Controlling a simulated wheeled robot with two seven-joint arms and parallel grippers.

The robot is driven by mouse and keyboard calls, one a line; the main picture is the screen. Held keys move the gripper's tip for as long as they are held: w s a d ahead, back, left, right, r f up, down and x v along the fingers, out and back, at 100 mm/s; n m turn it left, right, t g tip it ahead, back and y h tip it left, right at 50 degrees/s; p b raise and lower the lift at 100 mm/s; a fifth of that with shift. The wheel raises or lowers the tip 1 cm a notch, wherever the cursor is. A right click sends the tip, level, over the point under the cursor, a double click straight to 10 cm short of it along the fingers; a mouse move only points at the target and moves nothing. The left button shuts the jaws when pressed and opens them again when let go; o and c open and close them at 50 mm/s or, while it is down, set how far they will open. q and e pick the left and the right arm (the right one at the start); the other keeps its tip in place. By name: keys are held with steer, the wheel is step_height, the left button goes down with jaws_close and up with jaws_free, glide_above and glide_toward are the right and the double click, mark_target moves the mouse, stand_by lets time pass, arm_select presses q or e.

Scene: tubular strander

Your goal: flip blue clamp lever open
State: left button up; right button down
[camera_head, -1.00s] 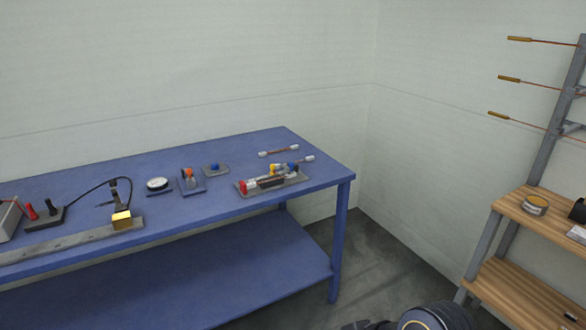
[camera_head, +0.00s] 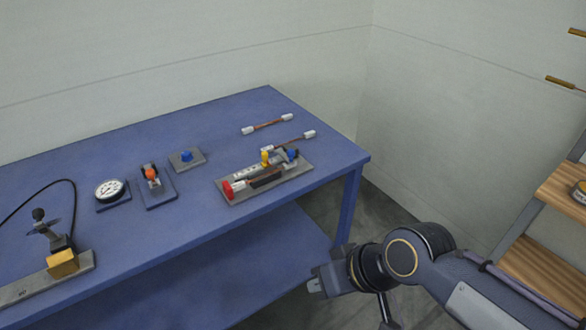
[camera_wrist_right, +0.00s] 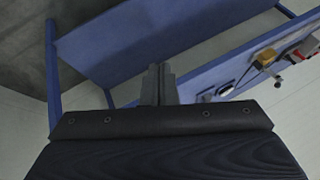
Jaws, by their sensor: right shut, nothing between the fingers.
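A clamp fixture on a grey base plate (camera_head: 235,196) lies near the right end of the blue table. It carries a red round knob (camera_head: 228,189), a yellow part (camera_head: 265,157) and, at its right end, a small blue part (camera_head: 291,154) that looks like the blue clamp lever; its exact pose is too small to tell. My right gripper (camera_head: 315,284) is off the table's front edge, below and to the right of the fixture, touching nothing. Its fingers (camera_wrist_right: 158,84) are together and empty in the wrist view. My left gripper is not in view.
The blue table (camera_head: 230,120) also holds two white-ended cables (camera_head: 267,124), a blue knob on a plate (camera_head: 187,156), an orange-topped device (camera_head: 152,174), a dial gauge (camera_head: 110,189) and a soldering stand (camera_head: 62,262). A wooden shelf (camera_head: 560,195) stands at right.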

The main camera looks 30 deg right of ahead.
steer(key=shift+s, duration=0.15)
steer(key=w+a+f+m+y+b, duration=0.4)
steer(key=w+a+m+y+b, duration=0.25)
steer(key=b, duration=0.25)
steer(key=w+d+f+m+t+y+b, duration=0.1)
steer(key=w+d+m+t+y+b, duration=0.2)
steer(key=w+m, duration=0.45)
steer(key=w+d+f+m+t+h+b, duration=0.4)
steer(key=w+d+m+t+h, duration=0.2)
steer(key=d+m, duration=0.3)
steer(key=w+d+f+m+t+h+b, duration=0.4)
steer(key=w+d+m+t+h, duration=0.2)
steer(key=d+m, duration=0.4)
steer(key=shift+w+d+m, duration=0.3)
steer(key=shift+w+d, duration=0.45)
steer(key=shift+w, duration=0.15)
steer(key=shift+w, duration=0.1)
